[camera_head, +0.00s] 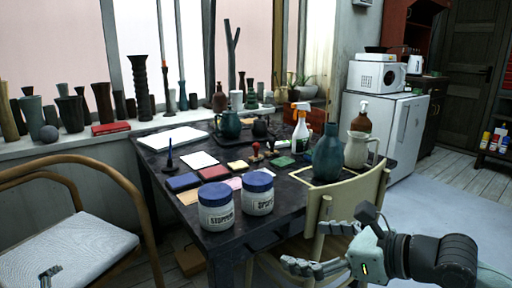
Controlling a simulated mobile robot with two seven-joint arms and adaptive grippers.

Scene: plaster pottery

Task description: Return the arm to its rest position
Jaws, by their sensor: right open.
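My right arm comes in from the lower right. Its gripper (304,246) is open and empty, with its two fingers spread apart in front of the cream chair (372,196) at the table's right front. It is on the near side of the dark table (262,226), to the right of two white jars with blue lids, the left jar (216,208) and the right jar (258,194). A small dark ridged piece shows at the lower left over the chair seat; it may be a fingertip of my left gripper, but I cannot tell its state.
A teal vase (327,156), a cream pitcher (357,150) and a spray bottle (301,130) stand on the table's right side. A wooden armchair (70,246) is at the left. Several vases line the windowsill. Open floor (440,200) lies at the right.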

